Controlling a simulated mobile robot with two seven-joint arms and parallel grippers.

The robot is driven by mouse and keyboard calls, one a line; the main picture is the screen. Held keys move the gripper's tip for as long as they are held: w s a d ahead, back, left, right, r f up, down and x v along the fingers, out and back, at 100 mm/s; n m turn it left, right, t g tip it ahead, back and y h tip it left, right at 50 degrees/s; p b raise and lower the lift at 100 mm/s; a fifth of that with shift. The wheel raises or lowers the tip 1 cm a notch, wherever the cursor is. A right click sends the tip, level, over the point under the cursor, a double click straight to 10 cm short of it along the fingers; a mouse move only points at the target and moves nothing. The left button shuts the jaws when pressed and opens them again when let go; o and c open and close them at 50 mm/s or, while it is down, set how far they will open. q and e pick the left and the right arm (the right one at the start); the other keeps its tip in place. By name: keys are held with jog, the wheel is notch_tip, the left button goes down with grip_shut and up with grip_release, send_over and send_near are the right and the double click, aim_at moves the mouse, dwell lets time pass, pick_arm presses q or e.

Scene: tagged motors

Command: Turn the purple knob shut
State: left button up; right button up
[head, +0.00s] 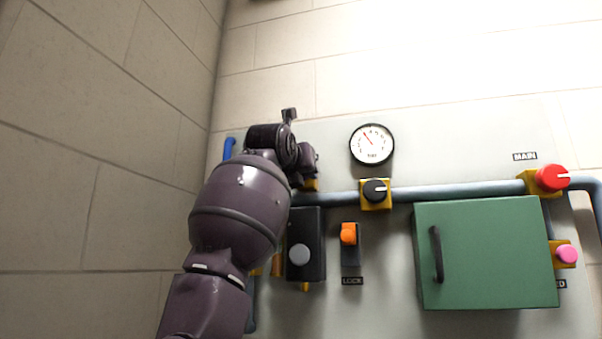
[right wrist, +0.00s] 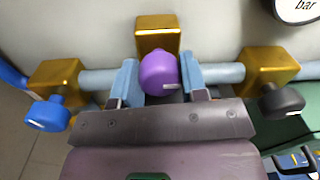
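The purple knob (right wrist: 159,73) sits on a yellow valve block (right wrist: 157,33) in the right wrist view. A short white mark shows near the lower right of its face. The blue fingers of my right gripper (right wrist: 160,82) stand on either side of the knob and appear to press against it. In the head view my right arm and gripper (head: 300,160) reach up to the pipe and hide the purple knob. My left gripper is in neither view.
A blue knob (right wrist: 47,114) and a black knob (right wrist: 281,101) flank the purple one. The panel also carries a gauge (head: 372,144), an orange switch (head: 348,234), a green door (head: 487,255), a red knob (head: 552,177) and a pink knob (head: 567,254). A wall rises at the left.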

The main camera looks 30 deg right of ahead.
jog(key=shift+c, duration=1.1)
